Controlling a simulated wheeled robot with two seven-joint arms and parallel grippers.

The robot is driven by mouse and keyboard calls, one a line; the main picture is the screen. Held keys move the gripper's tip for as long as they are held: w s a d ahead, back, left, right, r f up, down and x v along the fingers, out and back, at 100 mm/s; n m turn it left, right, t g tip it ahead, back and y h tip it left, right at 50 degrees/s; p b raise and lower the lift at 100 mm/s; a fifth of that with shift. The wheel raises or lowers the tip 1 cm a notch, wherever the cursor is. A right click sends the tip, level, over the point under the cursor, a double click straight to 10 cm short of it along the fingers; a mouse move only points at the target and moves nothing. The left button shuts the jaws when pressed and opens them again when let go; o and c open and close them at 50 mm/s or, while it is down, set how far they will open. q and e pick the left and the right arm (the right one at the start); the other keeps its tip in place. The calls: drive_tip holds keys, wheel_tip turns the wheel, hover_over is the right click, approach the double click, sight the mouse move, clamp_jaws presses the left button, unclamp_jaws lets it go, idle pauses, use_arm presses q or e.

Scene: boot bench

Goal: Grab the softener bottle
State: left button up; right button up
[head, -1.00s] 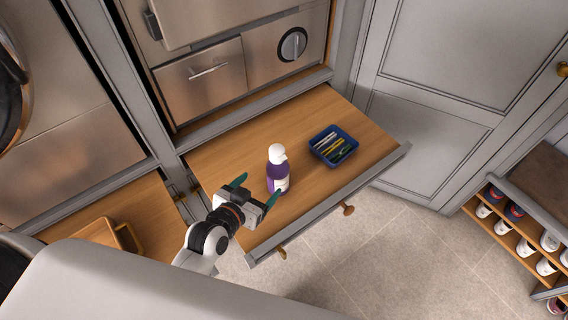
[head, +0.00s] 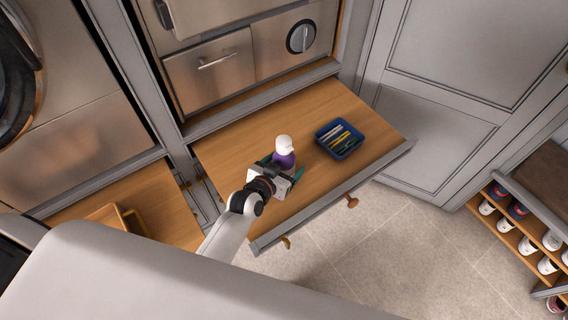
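The softener bottle (head: 285,158), purple with a white cap, stands upright on the pulled-out wooden shelf (head: 235,150). My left gripper (head: 282,168) is at the bottle's near side. Its green fingers are spread, one on each side of the bottle's body. I cannot tell whether either finger touches it. The gripper hides the bottle's lower part. My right gripper is not in view.
A blue tray (head: 350,153) with several pens or tools sits on the shelf, right of the bottle. A wooden box (head: 105,214) stands on the lower left surface. A shoe rack (head: 520,225) is at the far right.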

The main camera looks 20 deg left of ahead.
use_arm(q)
drive_tip(key=shift+r, duration=0.1)
drive_tip(key=c, duration=1.4)
